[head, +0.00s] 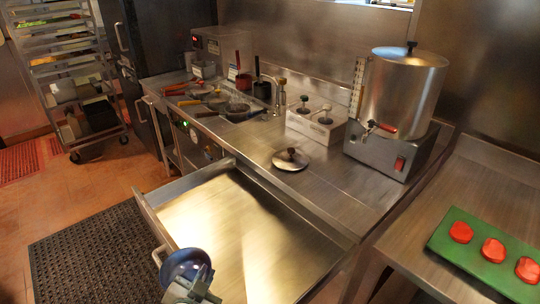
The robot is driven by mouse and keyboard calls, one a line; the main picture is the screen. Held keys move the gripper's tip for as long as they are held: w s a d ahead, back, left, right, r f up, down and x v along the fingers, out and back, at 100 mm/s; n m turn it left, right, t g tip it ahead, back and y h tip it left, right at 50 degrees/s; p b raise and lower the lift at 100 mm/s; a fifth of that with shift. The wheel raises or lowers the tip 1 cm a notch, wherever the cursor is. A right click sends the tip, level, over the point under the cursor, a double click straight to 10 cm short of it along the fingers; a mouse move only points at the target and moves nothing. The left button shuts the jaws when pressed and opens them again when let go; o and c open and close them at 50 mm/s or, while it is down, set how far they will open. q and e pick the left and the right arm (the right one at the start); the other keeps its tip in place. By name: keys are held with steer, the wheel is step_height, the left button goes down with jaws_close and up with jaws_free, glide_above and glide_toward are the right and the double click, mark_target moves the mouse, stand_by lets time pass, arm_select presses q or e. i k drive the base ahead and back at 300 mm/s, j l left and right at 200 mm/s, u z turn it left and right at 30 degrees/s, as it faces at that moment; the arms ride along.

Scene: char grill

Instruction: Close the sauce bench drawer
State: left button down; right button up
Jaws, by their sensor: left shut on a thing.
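The sauce bench drawer (262,238) is pulled far out from under the steel bench. Its shallow tray is bare metal and looks empty. The drawer handle (157,254) shows as a curved bar at the drawer's front; the rest of it is hidden behind my gripper. My left gripper (188,277), blue and grey, is at the bottom of the head view against the drawer front. It is shut on the handle; its fingertips are largely hidden. My right gripper is not in view.
The bench (335,185) holds a round lid (291,159), a sauce pot unit (317,122), a large steel urn (403,90) and several pans. A green board (480,262) with red patties lies at right. A black floor mat (95,255) lies left of the drawer.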

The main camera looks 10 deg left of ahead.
mark_target(263, 245)
steer(key=z, duration=1.4)
steer(key=k+j+z, duration=0.1)
steer(key=j+z, duration=0.15)
steer(key=k+j+z, duration=0.2)
steer(key=j, duration=0.25)
steer(key=j+z, duration=0.25)
steer(key=k+j+z, duration=0.2)
steer(key=j, duration=0.15)
